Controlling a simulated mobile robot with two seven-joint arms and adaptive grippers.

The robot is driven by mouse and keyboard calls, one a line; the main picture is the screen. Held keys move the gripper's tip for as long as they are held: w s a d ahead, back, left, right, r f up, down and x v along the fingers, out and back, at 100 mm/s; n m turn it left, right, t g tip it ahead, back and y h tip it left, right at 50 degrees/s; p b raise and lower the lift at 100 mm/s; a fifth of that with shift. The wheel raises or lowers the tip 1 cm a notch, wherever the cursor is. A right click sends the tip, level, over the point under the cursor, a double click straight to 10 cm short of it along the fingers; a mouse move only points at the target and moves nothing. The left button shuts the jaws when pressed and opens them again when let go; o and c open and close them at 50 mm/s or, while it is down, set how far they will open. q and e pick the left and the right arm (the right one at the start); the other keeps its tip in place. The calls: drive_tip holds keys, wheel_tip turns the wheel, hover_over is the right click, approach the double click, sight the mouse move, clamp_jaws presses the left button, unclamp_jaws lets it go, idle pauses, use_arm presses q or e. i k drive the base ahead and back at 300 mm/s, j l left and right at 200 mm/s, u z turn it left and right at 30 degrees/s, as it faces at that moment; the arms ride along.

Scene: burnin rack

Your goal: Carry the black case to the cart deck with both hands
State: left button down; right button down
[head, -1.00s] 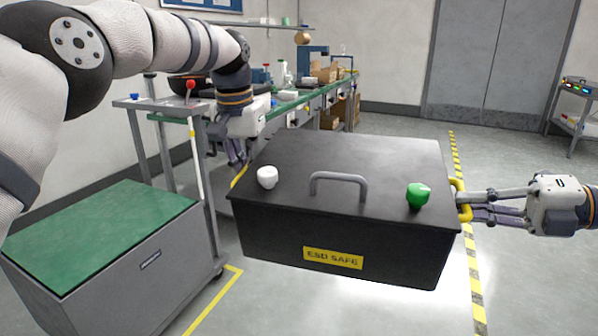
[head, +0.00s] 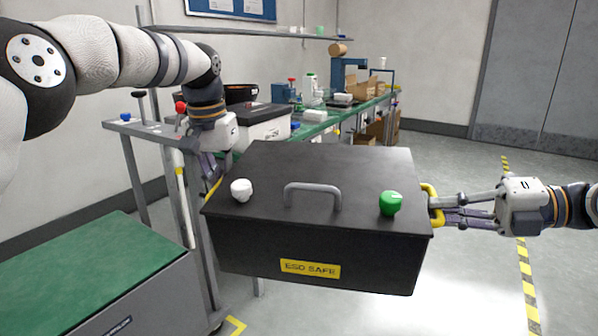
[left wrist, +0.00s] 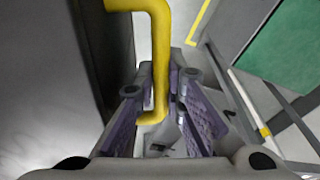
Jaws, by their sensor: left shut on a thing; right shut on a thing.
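My right gripper (head: 438,207) is shut on the yellow side handle at the case's right. My left gripper (head: 212,168) is at the left side handle, partly hidden by the case in the head view. In the left wrist view, the yellow handle (left wrist: 160,60) runs between its purple-padded fingers. A grey cart with a green deck (head: 75,265) stands at lower left; the deck is bare.
A long green-topped bench (head: 325,122) with boxes, bottles and equipment runs along the left wall behind the case. A metal post frame with a red knob (head: 180,107) stands by the cart. Open floor (head: 470,290) with yellow-black tape lies at right.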

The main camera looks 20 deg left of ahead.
sight(50, 297)
drive_tip(key=i+u, duration=0.35)
drive_tip(key=i+l+u, duration=0.2)
drive_tip(key=i+u, duration=0.3)
drive_tip(key=u, duration=1.45)
